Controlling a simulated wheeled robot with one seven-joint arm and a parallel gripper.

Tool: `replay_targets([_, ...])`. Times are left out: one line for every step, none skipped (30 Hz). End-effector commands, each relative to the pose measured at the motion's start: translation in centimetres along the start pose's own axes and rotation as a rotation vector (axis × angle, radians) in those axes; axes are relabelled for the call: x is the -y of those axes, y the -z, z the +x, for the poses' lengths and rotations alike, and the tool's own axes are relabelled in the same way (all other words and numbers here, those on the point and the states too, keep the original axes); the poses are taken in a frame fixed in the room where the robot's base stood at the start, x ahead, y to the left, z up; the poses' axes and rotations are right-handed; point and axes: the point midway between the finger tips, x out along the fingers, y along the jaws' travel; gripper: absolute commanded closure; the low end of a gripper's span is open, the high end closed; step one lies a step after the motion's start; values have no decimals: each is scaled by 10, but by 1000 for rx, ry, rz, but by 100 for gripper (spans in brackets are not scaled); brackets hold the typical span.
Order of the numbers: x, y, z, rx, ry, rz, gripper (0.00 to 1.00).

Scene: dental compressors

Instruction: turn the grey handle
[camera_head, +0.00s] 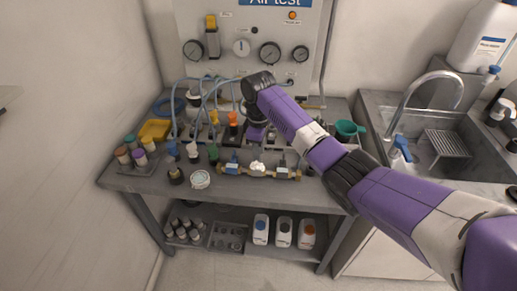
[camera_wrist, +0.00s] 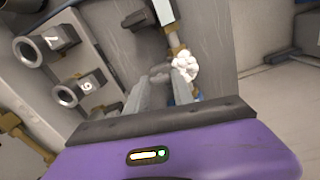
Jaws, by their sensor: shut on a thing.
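My gripper (camera_wrist: 163,84) points down at the bench, with its two pale fingers showing in the wrist view. A small grey piece, which looks like the grey handle (camera_wrist: 160,74), sits between the fingertips, and the fingers are shut on it. The fingers hide most of it, so its angle is hard to tell. The fingertips and the handle cannot be made out there.
A brass pipe (camera_head: 229,169) with a white lobed knob (camera_head: 258,167) lies close in front; the knob also shows beside the fingers in the wrist view (camera_wrist: 185,66). Bottles and hoses crowd the bench left of my gripper. A green funnel (camera_head: 346,128) stands to the right.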

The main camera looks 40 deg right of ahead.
Motion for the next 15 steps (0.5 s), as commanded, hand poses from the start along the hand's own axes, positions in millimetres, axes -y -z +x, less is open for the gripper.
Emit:
replay_targets([2, 2, -4, -1, 3, 35, 100])
replay_targets([2, 1, -4, -1, 3, 61, 100])
replay_targets([2, 1, -4, 0, 4, 96, 100])
replay_targets([2, 1, -5, -1, 4, 122, 100])
replay_targets([2, 2, -5, -1, 2, 151, 100])
replay_targets([2, 2, -5, -2, 3, 189, 100])
replay_targets([2, 1, -5, -1, 3, 217, 100])
replay_targets([2, 1, -5, 0, 3, 246, 100])
replay_targets([2, 2, -4, 0, 4, 284, 100])
replay_targets([2, 1, -4, -1, 3, 313, 100])
replay_targets([2, 2, -4, -2, 3, 341, 100])
replay_targets([2, 2, -4, -1, 2, 378, 100])
replay_targets([2, 2, -4, -1, 2, 408, 100])
replay_targets([2, 2, -4, -1, 3, 437, 100])
replay_targets([2, 2, -4, -1, 2, 475, 100])
